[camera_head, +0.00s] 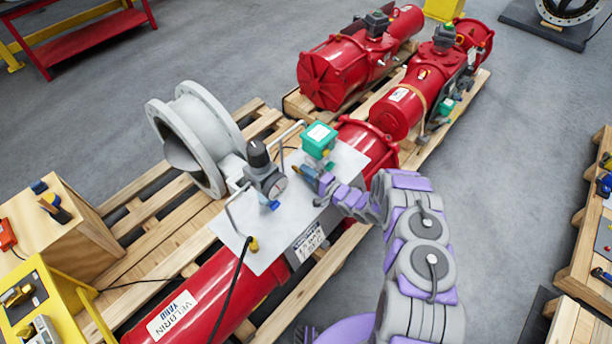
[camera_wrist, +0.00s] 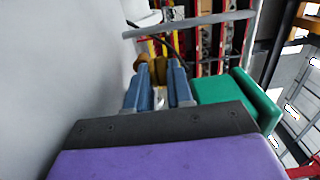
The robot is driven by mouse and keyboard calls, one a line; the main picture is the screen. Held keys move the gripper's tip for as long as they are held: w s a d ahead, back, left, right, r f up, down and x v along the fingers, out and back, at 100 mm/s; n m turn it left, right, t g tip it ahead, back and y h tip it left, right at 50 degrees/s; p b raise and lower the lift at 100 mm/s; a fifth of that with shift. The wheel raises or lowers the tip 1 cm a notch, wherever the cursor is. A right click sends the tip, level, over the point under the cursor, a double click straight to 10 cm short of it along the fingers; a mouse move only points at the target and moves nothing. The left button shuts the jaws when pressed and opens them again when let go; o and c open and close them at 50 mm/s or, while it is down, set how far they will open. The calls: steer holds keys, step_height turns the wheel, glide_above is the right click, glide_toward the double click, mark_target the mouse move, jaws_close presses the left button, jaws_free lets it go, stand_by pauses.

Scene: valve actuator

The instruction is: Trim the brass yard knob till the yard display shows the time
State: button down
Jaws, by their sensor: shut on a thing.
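My gripper (camera_head: 312,175) reaches over the grey plate (camera_head: 345,165) on the red actuator, just below the green box (camera_head: 319,138). In the wrist view its two blue fingers (camera_wrist: 158,80) are shut on a small brass knob (camera_wrist: 155,68), close beside the grey plate surface on the left. The green box (camera_wrist: 240,95) stands just right of the fingers. The fingers and the box hide much of the knob in the head view. I cannot make out a readable display or any time in either view.
Another brass fitting (camera_head: 253,244) sits lower on the plate. A grey flanged pipe (camera_head: 195,135) stands behind; a yellow panel (camera_head: 30,300) is at lower left. A black cable crosses the actuator.

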steer(key=shift+w+d+r, duration=0.1)
steer(key=shift+w+r, duration=0.15)
stand_by(0.3)
steer(key=c, duration=1.3)
jaws_free()
steer(key=shift+c, duration=0.2)
steer(key=shift+o, duration=1.1)
steer(key=shift+s+f, duration=0.1)
steer(key=shift+f, duration=0.05)
steer(key=p+v, duration=0.2)
steer(key=v, duration=1.5)
steer(key=shift+d, duration=0.3)
